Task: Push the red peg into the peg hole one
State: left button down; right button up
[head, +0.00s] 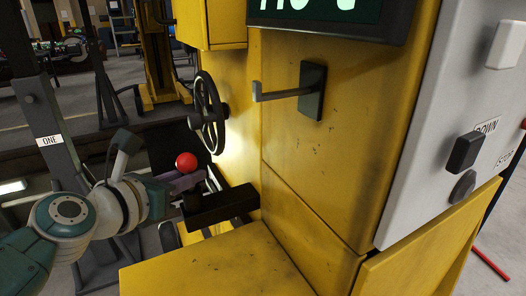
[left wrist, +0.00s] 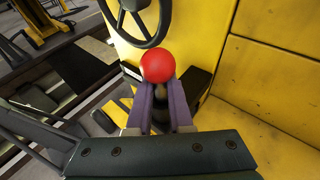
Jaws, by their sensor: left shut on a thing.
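The red peg shows as a round red knob (head: 186,161), also in the left wrist view (left wrist: 158,66). My left gripper (head: 188,180) is shut on it, with its two purple fingers (left wrist: 160,92) just below the knob. The peg's shaft is mostly hidden between and behind the fingers. A dark block (head: 222,206) sticks out of the yellow machine just below and to the right of the gripper; it also shows in the left wrist view (left wrist: 196,84). I cannot make out peg hole one. My right gripper is in neither view.
A black handwheel (head: 207,112) stands just above the gripper. The yellow machine (head: 320,150) carries a hooked bracket (head: 312,90) and a grey control panel (head: 455,110). A grey post bears a "ONE" label (head: 50,140) at the left.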

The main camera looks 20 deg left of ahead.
pick_arm(q)
jog(key=shift+f+b, duration=0.75)
jog(key=shift+f, duration=0.15)
jog(key=c, duration=0.7)
grip_release()
jog(key=shift+c, duration=0.2)
jog(key=shift+s, duration=0.1)
jog(key=shift+s+r+p, duration=0.2)
jog(key=shift+s+p, duration=0.1)
jog(key=shift+s, duration=0.05)
jog(key=p+v, duration=0.2)
jog(key=v, duration=0.7)
